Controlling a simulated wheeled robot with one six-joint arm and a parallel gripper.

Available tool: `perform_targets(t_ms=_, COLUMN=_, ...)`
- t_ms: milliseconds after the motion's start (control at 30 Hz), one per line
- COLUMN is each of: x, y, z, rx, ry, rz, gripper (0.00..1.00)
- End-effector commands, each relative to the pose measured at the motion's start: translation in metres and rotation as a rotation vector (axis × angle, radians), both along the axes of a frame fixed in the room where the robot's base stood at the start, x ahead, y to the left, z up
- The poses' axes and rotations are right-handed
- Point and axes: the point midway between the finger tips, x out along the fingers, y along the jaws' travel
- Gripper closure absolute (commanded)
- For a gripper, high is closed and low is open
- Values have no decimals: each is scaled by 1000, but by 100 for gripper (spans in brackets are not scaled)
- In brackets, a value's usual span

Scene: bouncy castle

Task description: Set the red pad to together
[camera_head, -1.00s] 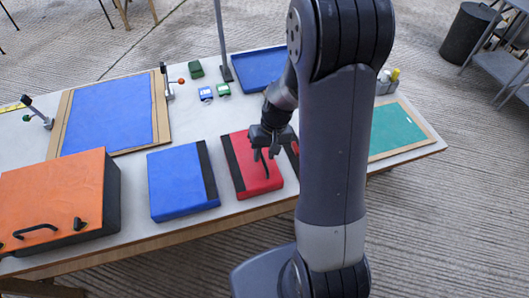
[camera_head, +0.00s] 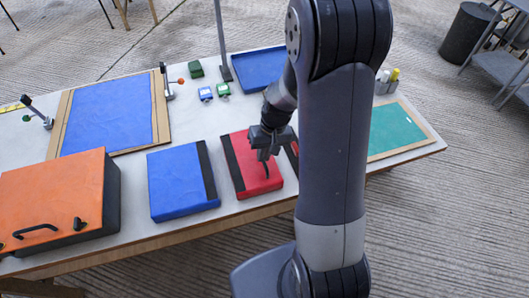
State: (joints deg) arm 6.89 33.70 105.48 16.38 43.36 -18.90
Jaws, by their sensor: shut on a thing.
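The red pad (camera_head: 257,181) lies flat on the table near its front edge, with a black strip along its left side. The blue pad (camera_head: 178,182) lies to its left, with a black strip along its right side facing the red pad. A strip of bare table separates the two pads. My gripper (camera_head: 264,155) points down over the middle of the red pad, shut at what looks like a dark curved strap on its top. The exact contact is too small to tell. My arm hides the area right of the red pad.
An orange box (camera_head: 55,195) with a black handle stands at the left front. A blue panel (camera_head: 108,115) lies behind. Small green and blue blocks (camera_head: 205,94), a blue tray (camera_head: 258,68) and a pole (camera_head: 222,45) are at the back. A green mat (camera_head: 394,131) lies right.

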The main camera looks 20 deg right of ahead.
Motion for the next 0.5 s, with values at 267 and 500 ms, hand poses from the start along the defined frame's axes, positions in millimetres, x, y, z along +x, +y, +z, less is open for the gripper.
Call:
perform_targets(t_ms=267, x=1, y=12, z=-1, rx=0, ry=-2, rz=3, gripper=100)
perform_targets(t_ms=500, x=1, y=46, z=0, rx=0, ry=-2, rz=3, gripper=100)
